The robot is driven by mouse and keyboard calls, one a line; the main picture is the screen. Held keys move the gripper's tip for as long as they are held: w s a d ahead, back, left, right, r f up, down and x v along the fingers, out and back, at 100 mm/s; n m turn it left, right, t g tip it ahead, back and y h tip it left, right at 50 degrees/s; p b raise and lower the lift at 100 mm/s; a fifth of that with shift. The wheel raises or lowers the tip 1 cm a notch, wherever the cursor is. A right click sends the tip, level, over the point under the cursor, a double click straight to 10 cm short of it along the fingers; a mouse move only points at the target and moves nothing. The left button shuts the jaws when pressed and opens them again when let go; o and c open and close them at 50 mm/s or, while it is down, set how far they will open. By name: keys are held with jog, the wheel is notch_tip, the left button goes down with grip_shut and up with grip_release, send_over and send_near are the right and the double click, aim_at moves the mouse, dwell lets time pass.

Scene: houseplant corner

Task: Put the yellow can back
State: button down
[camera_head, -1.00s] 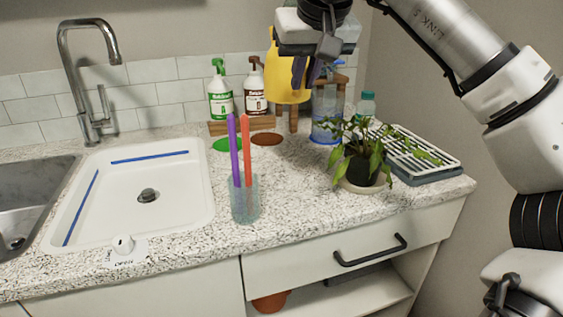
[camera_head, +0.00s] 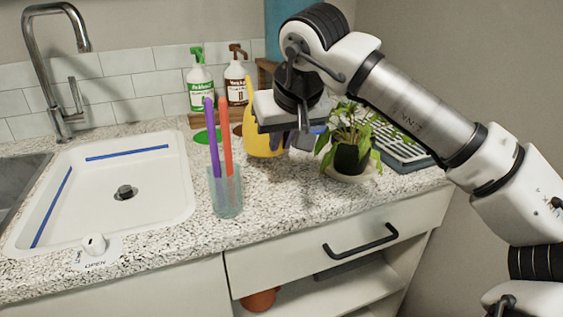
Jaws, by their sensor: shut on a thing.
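The yellow can (camera_head: 262,143) is in the middle of the head camera view, low over the counter behind the cup of sticks. My gripper (camera_head: 301,140) points down at its right side and is shut on it. The gripper body hides the can's upper right part, and the fingertips are hard to make out. I cannot tell whether the can's bottom touches the counter.
A clear cup (camera_head: 225,195) with purple and orange sticks stands in front. Two spray bottles (camera_head: 201,88) (camera_head: 237,85) stand behind, near a green disc (camera_head: 207,135). A potted plant (camera_head: 350,150) and drying rack (camera_head: 403,153) are right; the sink (camera_head: 110,205) is left.

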jog(key=shift+f+b, duration=0.3)
jog(key=shift+f, duration=1.8)
jog(key=shift+f, duration=0.1)
jog(key=c, duration=1.5)
grip_release()
jog(key=shift+r, duration=0.25)
jog(key=p+v, duration=0.1)
jog(key=v, duration=1)
jog(key=shift+s+r, duration=0.25)
jog(key=shift+s, duration=0.05)
